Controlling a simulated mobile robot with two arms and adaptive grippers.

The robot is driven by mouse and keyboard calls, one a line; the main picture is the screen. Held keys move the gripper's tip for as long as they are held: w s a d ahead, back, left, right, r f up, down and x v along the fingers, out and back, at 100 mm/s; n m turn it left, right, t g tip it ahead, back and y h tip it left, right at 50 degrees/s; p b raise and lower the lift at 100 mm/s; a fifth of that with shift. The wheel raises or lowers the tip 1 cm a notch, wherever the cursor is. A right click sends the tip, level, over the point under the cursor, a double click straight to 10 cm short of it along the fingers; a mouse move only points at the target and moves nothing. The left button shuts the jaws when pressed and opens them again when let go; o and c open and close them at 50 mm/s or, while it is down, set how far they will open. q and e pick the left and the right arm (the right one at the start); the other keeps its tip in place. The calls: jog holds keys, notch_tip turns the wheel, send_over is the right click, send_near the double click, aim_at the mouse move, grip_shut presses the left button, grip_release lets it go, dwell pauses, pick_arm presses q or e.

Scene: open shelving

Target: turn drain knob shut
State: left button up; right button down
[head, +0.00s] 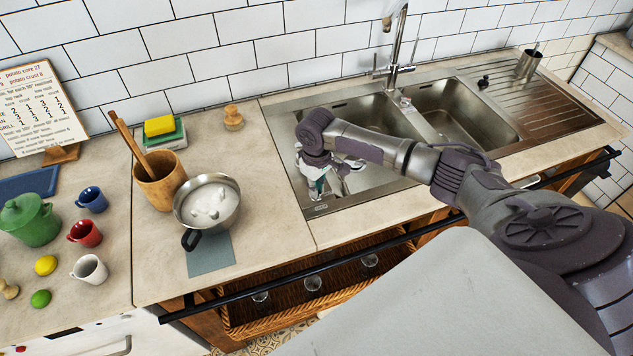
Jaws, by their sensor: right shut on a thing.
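My right gripper (325,188) is over the left sink basin (378,122), near its front left corner. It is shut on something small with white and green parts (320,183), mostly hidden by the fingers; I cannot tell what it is. A small dark knob (484,82) stands on the sink top right of the right basin (460,112), well apart from my gripper. I cannot tell if it is the drain knob or how it is turned. My left gripper is not in view.
The faucet (396,60) rises behind the basins. Left of the sink are a pan (208,200) with white contents, a wooden utensil pot (160,182), sponges (163,132) and several mugs. A metal cup (528,64) stands on the drainboard. A dark rail (300,272) runs along the counter front.

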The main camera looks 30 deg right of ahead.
jog(key=n+p, duration=0.1)
jog(key=n, duration=0.2)
jog(key=shift+r, duration=0.1)
jog(key=n+p, duration=0.1)
jog(key=n, duration=0.1)
jog(key=shift+n, duration=0.4)
jog(key=n, duration=0.3)
jog(key=shift+n, duration=1.9)
jog(key=shift+p, duration=0.3)
jog(key=c, duration=1.2)
grip_release()
